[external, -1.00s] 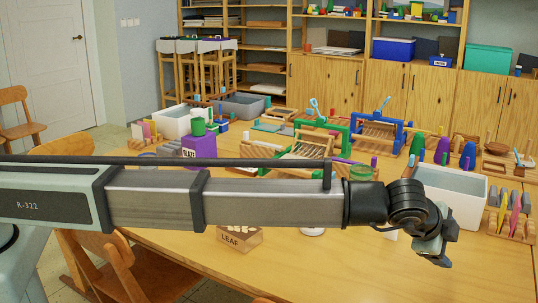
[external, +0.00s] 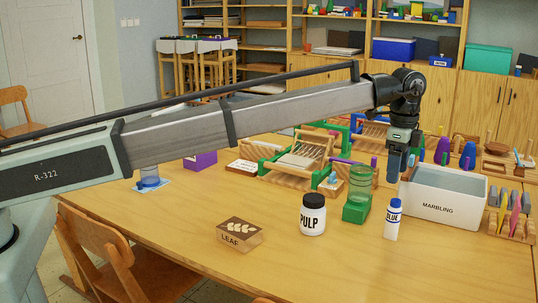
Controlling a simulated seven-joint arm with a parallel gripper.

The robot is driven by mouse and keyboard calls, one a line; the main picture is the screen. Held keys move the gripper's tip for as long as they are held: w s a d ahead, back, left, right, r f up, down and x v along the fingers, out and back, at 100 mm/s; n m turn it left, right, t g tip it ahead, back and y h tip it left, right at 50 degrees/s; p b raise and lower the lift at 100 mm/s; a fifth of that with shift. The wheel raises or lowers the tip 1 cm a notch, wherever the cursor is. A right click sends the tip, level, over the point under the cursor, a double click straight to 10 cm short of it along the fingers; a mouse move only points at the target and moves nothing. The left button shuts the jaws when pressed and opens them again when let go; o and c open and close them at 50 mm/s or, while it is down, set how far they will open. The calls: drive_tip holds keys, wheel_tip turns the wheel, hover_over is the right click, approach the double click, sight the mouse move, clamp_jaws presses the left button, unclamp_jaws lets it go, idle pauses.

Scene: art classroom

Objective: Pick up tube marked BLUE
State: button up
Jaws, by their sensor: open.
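The tube marked BLUE (external: 392,222) is white with a blue cap and stands upright on the table (external: 310,275), right of centre in the external view. My gripper (external: 397,172) points down, above the tube in the picture, with a gap between its fingers and the cap. It is open and holds nothing. The gripper's distance from the tube in depth is hard to judge from this single view.
A MARBLING tray (external: 437,208) stands close right of the tube. A green glass jar on a green block (external: 356,212), a white PULP jar (external: 313,216) and a LEAF block (external: 240,235) stand left. A loom (external: 297,160) is behind. The table front is clear.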

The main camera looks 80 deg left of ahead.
sight(396, 200)
wheel_tip(396, 200, down, 6)
drive_tip(key=shift+f, duration=0.2)
drive_tip(key=shift+w+d+f, duration=0.1)
drive_tip(key=shift+w+f, duration=0.1)
drive_tip(key=shift+f, duration=1.15)
drive_tip(key=shift+w+d+f, duration=0.1)
drive_tip(key=shift+w+f, duration=0.05)
drive_tip(key=shift+f, duration=1.2)
drive_tip(key=c, duration=1.2)
